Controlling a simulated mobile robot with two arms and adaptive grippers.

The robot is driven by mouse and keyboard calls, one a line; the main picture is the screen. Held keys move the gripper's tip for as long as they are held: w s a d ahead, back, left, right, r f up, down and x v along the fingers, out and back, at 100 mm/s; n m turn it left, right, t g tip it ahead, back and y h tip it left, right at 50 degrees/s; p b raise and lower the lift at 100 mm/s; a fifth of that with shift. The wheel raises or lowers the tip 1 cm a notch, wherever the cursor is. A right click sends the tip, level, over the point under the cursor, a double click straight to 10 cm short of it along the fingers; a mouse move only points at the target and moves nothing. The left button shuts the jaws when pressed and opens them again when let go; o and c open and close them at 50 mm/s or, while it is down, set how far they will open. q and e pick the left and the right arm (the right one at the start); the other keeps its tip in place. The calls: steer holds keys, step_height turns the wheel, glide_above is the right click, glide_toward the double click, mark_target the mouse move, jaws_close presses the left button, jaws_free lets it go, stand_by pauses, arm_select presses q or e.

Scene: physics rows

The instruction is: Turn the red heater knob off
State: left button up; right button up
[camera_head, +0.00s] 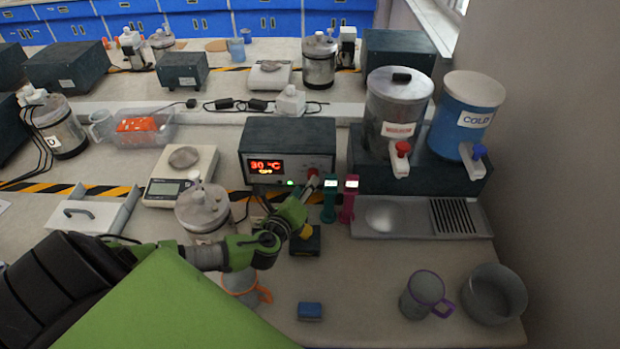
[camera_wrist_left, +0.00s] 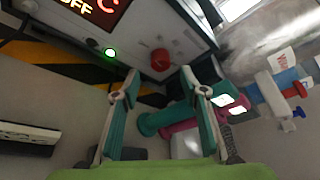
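The red heater knob (camera_head: 312,173) sits on the front of the dark heater box (camera_head: 290,136). The box's display (camera_head: 266,167) reads 30 °C in red with small yellow text below. In the left wrist view the display (camera_wrist_left: 88,10) shows yellow letters that read OFF, and a green light (camera_wrist_left: 110,53) is lit. My left gripper (camera_head: 310,190) reaches up to the box front near the knob. In the left wrist view its two fingers (camera_wrist_left: 162,84) are apart, with the red knob (camera_wrist_left: 160,60) beyond and between their tips, seemingly untouched. My right gripper is not in view.
Teal (camera_head: 329,203) and pink (camera_head: 349,199) upright holders stand right of the gripper. A metal tank (camera_head: 396,100) with a red tap and a blue COLD tank (camera_head: 468,110) stand farther right. An orange-handled mug (camera_head: 243,286) is below the arm.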

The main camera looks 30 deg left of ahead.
arm_select(q)
steer(key=x, duration=0.4)
steer(key=shift+w+f, duration=0.1)
steer(key=shift+w, duration=0.2)
steer(key=c, duration=1.1)
steer(key=shift+c, duration=0.2)
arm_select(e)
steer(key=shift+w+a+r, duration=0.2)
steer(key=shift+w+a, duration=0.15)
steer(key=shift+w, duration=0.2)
